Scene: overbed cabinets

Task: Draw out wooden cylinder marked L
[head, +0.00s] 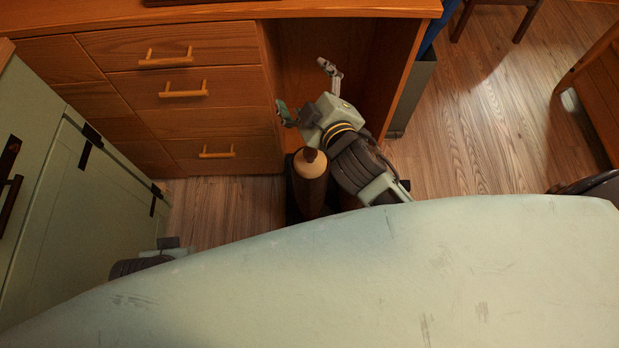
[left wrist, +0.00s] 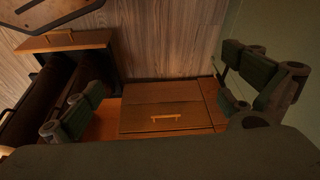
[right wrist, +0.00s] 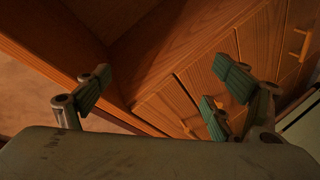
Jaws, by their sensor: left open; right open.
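No cylinder marked L can be made out in any view. In the head view an upright, dark brown, roughly cylindrical object (head: 310,166) with a tan shoulder and brown top stands beside my right arm; I see no letter on it and cannot tell what it is. My right gripper (head: 307,90) is open and empty, in front of the desk's knee space and just right of the drawers. It also shows open in the right wrist view (right wrist: 155,95). My left gripper (left wrist: 160,100) is open and empty in the left wrist view, with drawer fronts beyond it.
The wooden desk has drawers (head: 190,93) with bar handles left of its knee space. A pale green cabinet (head: 75,190) with dark handles stands at the left. A grey bin (head: 412,95) is right of the desk.

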